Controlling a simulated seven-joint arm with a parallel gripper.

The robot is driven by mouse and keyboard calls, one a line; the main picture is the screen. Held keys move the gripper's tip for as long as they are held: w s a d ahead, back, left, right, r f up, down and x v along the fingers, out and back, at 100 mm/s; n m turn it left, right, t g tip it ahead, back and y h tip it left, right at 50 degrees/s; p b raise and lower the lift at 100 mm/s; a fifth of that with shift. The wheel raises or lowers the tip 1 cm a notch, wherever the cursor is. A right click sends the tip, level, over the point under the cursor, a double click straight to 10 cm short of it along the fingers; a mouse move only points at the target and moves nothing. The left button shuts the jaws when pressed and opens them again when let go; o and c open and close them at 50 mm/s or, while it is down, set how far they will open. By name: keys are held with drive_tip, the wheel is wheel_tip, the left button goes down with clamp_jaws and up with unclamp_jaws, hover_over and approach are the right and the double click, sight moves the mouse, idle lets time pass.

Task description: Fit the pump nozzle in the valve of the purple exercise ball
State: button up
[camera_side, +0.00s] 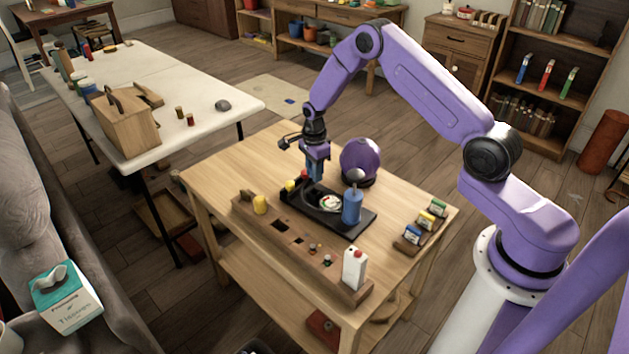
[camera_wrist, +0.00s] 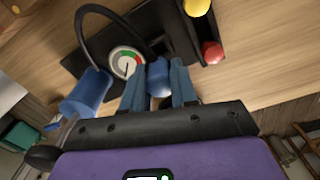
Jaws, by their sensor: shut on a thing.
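The purple exercise ball (camera_side: 361,158) sits on a dark ring stand on the wooden table; its valve cannot be made out. A black pump tray (camera_side: 355,224) lies in front, with a blue pump cylinder (camera_side: 352,207) and a round gauge (camera_side: 329,202). My gripper (camera_side: 314,180) points down over the tray's far left part, left of the ball. In the wrist view my gripper (camera_wrist: 158,88) is shut on a blue piece (camera_wrist: 157,72), apparently the nozzle's grip. Its tip is hidden. A black hose (camera_wrist: 84,24) arcs beside the gauge (camera_wrist: 126,62) and blue cylinder (camera_wrist: 86,92).
A wooden block rack (camera_side: 300,252) with a yellow piece and a white bottle (camera_side: 355,268) lines the table's front edge. A holder with small jars (camera_side: 420,228) stands at right. A yellow piece (camera_wrist: 197,6) and red ball (camera_wrist: 212,52) sit at the tray's end.

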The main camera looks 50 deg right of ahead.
drive_tip(key=r, duration=0.5)
drive_tip(key=shift+d, duration=0.35)
drive_tip(key=s+d+r, duration=0.1)
drive_tip(key=d+r, duration=0.3)
drive_tip(key=d, duration=0.5)
drive_tip(key=s+d+r, duration=0.1)
drive_tip(key=d+r, duration=0.4)
drive_tip(key=d, duration=0.4)
drive_tip(key=shift+s+d+r+m, duration=0.25)
drive_tip(key=shift+s+m, duration=0.05)
drive_tip(key=shift+f, duration=3.2)
drive_tip(key=shift+f, duration=1.45)
drive_tip(key=o, duration=1)
